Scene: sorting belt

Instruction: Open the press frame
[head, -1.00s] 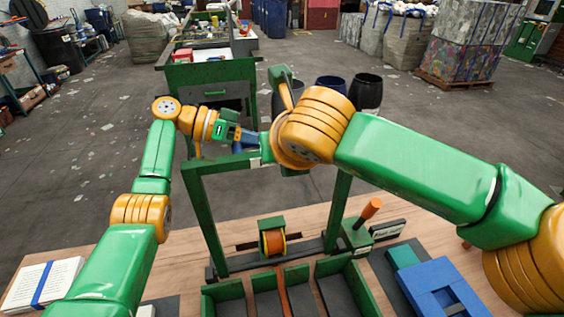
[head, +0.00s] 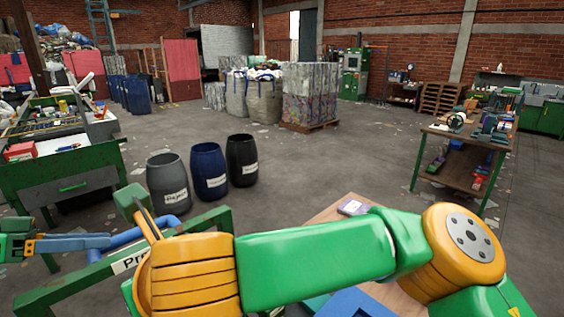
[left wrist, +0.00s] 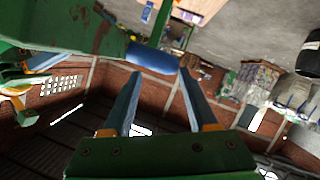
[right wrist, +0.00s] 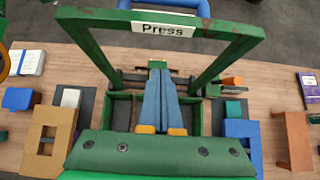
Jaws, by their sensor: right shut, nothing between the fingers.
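The green press frame (head: 205,222) stands up, its label partly hidden in the head view by my right arm. In the right wrist view its top bar (right wrist: 95,17) carries a "Press" label (right wrist: 165,29), with the blue handle (right wrist: 165,3) at the top edge. My left gripper (head: 108,239) is beside the blue handle (head: 130,236). In the left wrist view that gripper (left wrist: 158,77) is open, and the handle (left wrist: 152,58) lies just beyond its fingertips. My right gripper (right wrist: 161,70) is shut and empty, above the bench inside the frame's legs; the head view hides it.
The wooden bench (right wrist: 265,80) holds green bins (right wrist: 120,112), a tan block (right wrist: 48,138) and blue blocks (right wrist: 245,132). Grey (head: 168,185), blue (head: 209,172) and black (head: 242,160) barrels stand beyond the bench. A side table (head: 470,133) is at right.

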